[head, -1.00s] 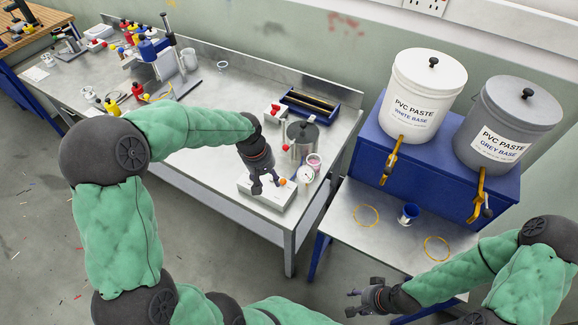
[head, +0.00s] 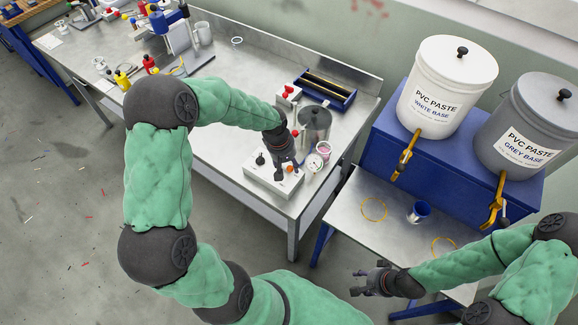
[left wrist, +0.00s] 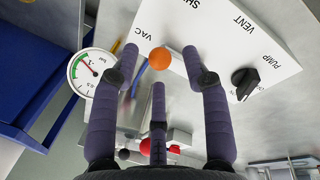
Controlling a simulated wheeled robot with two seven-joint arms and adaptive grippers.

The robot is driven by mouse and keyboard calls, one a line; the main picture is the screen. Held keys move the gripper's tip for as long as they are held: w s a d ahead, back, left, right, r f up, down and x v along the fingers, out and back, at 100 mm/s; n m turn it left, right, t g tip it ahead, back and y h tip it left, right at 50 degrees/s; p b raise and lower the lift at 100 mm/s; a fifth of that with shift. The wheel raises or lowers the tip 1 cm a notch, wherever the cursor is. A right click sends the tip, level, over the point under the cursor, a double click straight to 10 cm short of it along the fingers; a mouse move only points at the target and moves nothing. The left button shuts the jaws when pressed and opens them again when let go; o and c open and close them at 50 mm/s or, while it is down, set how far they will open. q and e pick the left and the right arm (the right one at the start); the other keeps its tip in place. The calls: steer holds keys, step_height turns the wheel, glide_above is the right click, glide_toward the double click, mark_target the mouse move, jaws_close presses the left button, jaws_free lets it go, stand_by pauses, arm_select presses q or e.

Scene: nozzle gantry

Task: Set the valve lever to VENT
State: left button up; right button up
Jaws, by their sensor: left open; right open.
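The valve box is a white panel (head: 268,184) near the front right corner of the steel bench. In the left wrist view it carries the words VAC, VENT and PUMP, and a partly cut-off word starting SH. The lever's orange ball knob (left wrist: 160,58) is nearest VAC; it also shows in the head view (head: 290,169). The lever's shaft is not clear. My left gripper (left wrist: 160,70) is open, its fingers around the orange knob in the picture; I cannot tell if they touch it. It hangs over the box in the head view (head: 284,166). My right gripper (head: 370,282) is open and empty, away from the box.
A round gauge (left wrist: 92,72) stands beside the box. A black knob (left wrist: 245,83) sits by PUMP. A metal pot (head: 315,122), a pink-filled cup (head: 323,147) and a blue tray (head: 325,90) stand behind. Paste buckets (head: 447,85) are at the right.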

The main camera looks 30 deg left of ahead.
arm_select(q)
steer(key=shift+w+d+f, duration=0.1)
steer(key=shift+w+f, duration=0.05)
steer(key=shift+f, duration=0.65)
jaws_close()
